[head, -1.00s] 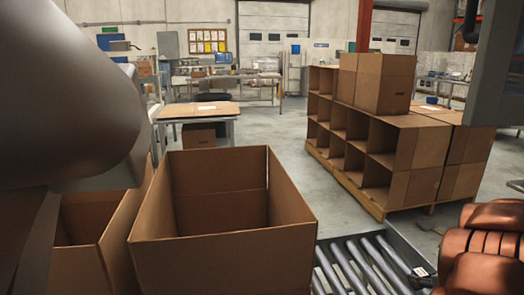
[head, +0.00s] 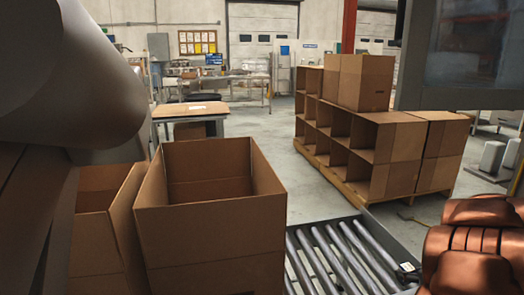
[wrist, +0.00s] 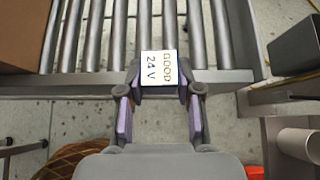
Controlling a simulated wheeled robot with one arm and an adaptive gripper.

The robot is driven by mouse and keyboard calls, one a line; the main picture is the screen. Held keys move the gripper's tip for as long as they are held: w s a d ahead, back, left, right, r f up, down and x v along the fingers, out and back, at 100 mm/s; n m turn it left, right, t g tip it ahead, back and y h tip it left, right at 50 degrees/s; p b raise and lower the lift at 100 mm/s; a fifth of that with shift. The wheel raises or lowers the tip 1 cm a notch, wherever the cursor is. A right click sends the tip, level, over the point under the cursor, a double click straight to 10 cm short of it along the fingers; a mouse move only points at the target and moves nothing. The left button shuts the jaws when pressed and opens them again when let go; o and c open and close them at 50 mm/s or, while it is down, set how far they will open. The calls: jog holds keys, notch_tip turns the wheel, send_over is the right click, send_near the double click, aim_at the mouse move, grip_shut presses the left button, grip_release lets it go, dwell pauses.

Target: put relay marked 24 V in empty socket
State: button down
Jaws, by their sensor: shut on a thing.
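In the wrist view, my gripper (wrist: 159,92) is shut on a relay (wrist: 159,68) whose white top label reads "GOOD" and "24 V". The relay sits between the two fingertips, above the floor near the edge of the roller conveyor (wrist: 110,78). Its lower body is mostly hidden under the label and by the fingers. I cannot make out a socket in either view.
In the head view, open cardboard boxes (head: 212,220) stand left of the roller conveyor (head: 335,255). Stacked cartons (head: 405,155) rest on a pallet beyond. A grey panel (head: 455,95) hangs at upper right; a copper-coloured ribbed object (head: 470,250) is at lower right. Open floor lies between.

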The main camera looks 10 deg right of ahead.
jog(key=w+a+r+n+y+p, duration=0.1)
jog(key=w+a+r+p, duration=0.5)
jog(key=a+r, duration=0.35)
jog(key=w+a+r+n+y+p, duration=0.1)
jog(key=w+a+r+p, duration=0.55)
jog(key=a+r, duration=0.3)
jog(key=w+a+r+n+p, duration=0.1)
jog(key=w+a+r+p, duration=0.6)
jog(key=r, duration=0.3)
jog(key=w+a+r+y+p, duration=0.1)
jog(key=a+r+p, duration=0.2)
jog(key=a+r, duration=0.6)
jog(key=s+a+f+m+h, duration=0.2)
jog(key=s+f+m+h, duration=0.1)
jog(key=s+f, duration=0.2)
jog(key=shift+f, duration=1.2)
jog(key=shift+r, duration=0.1)
